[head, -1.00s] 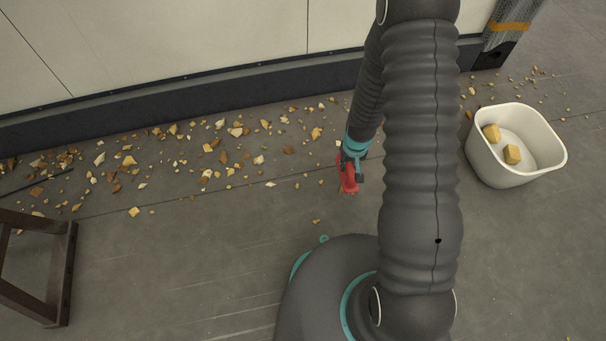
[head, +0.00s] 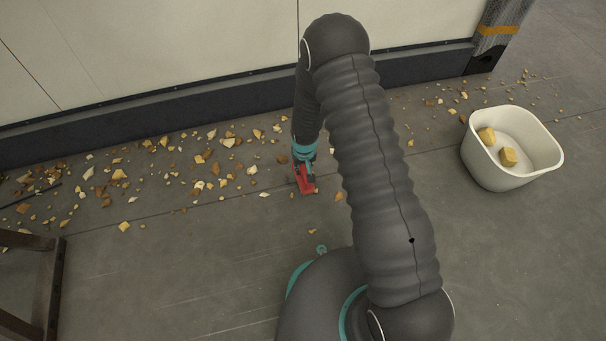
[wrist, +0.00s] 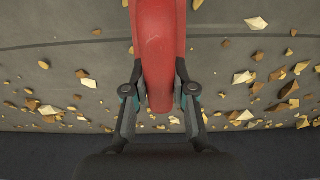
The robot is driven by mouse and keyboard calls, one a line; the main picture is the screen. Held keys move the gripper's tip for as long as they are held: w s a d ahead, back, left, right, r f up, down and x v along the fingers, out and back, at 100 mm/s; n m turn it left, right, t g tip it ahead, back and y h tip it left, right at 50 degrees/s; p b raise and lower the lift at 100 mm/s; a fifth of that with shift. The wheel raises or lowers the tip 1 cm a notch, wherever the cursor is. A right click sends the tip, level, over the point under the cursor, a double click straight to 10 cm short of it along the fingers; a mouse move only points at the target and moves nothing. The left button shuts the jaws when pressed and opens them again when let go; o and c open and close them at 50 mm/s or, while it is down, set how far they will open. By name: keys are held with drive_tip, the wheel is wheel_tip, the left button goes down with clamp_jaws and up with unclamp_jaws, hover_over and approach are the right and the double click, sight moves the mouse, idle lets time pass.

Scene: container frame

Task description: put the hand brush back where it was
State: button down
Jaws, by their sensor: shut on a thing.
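The hand brush shows as a red body (head: 306,184) at the end of my arm in the head view. In the wrist view its red handle (wrist: 162,45) runs down from the top edge to between my fingers. My gripper (wrist: 160,97) is shut on the handle, one finger on each side. It also shows in the head view (head: 303,165), above the floor near the scattered crumbs. The bristles are hidden in both views. I cannot tell whether the brush touches the floor.
Pale and brown crumbs (head: 200,158) lie scattered along the wall base (head: 150,115). A white bin (head: 507,178) with two yellow blocks stands at right. A dark wooden stool (head: 48,285) stands at lower left, beside a thin dark rod (head: 30,196). Bare floor lies in front.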

drive_tip(key=shift+f, duration=2)
drive_tip(key=shift+f+b, duration=0.1)
drive_tip(key=shift+b, duration=0.25)
drive_tip(key=shift+f, duration=0.15)
drive_tip(key=c, duration=1)
unclamp_jaws()
drive_tip(key=shift+o, duration=0.2)
